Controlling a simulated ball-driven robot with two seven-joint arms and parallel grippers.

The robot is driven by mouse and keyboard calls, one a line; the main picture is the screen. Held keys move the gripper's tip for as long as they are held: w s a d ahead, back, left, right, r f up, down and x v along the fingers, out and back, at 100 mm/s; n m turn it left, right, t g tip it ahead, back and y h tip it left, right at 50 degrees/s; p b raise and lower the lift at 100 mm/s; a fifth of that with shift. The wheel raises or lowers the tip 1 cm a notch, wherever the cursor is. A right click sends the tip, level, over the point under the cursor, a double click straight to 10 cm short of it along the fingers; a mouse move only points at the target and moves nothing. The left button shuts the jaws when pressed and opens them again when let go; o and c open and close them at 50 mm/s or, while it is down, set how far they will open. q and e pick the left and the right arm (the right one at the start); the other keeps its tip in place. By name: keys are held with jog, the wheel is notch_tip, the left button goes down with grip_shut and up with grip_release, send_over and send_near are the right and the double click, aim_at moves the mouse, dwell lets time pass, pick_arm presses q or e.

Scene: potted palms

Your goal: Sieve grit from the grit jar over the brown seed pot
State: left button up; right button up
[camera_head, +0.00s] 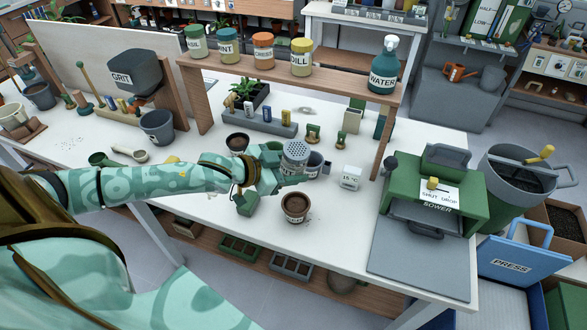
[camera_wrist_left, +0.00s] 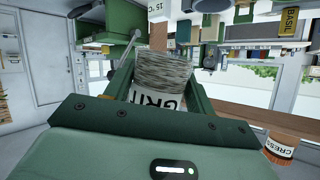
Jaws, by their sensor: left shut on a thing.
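The grit jar (camera_head: 294,154) has a grey lid with holes and is tilted. My left gripper (camera_head: 272,166) is shut on it and holds it above the table, behind and above the brown seed pot. In the left wrist view the jar (camera_wrist_left: 158,80) sits between the green fingers, its GRIT label partly hidden by the gripper (camera_wrist_left: 160,95). The brown seed pot (camera_head: 296,219) stands upright on the white table with dark soil inside. Its label is too small to read. No falling grit can be made out. My right gripper is in neither view.
A small white box (camera_head: 350,178) stands right of the jar. A dark pot (camera_head: 237,143) is behind the gripper. The green sower (camera_head: 433,200) stands at the right. A wooden shelf (camera_head: 290,80) bears several lidded jars and a water bottle (camera_head: 384,66). The table front is clear.

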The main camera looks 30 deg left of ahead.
pick_arm(q)
jog(key=f+m+b, duration=0.1)
jog(key=a+f+m+y+b, duration=0.1)
jog(key=f+b, duration=0.1)
jog(key=a+f+y+b, duration=0.1)
jog(key=b, duration=0.1)
jog(key=shift+w+a+f+m+t, duration=0.2)
jog(key=shift+w+m+t, duration=0.1)
jog(key=shift+w+m, duration=0.1)
jog(key=a+f+m+y, duration=0.1)
jog(key=m, duration=0.1)
jog(key=a+f+m+t+y, duration=0.1)
jog(key=m+y, duration=0.1)
jog(key=shift+w+a, duration=0.15)
jog(key=shift+w, duration=0.2)
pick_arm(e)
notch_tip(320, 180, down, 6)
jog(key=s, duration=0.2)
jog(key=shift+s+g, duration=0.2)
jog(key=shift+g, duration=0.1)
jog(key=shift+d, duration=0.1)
pick_arm(q)
jog(key=r+m+t+y+p, duration=0.1)
jog(key=r+m+t+y, duration=0.1)
jog(key=m, duration=0.1)
jog(key=shift+a+r+p, duration=0.3)
jog(key=shift+r+p, duration=0.05)
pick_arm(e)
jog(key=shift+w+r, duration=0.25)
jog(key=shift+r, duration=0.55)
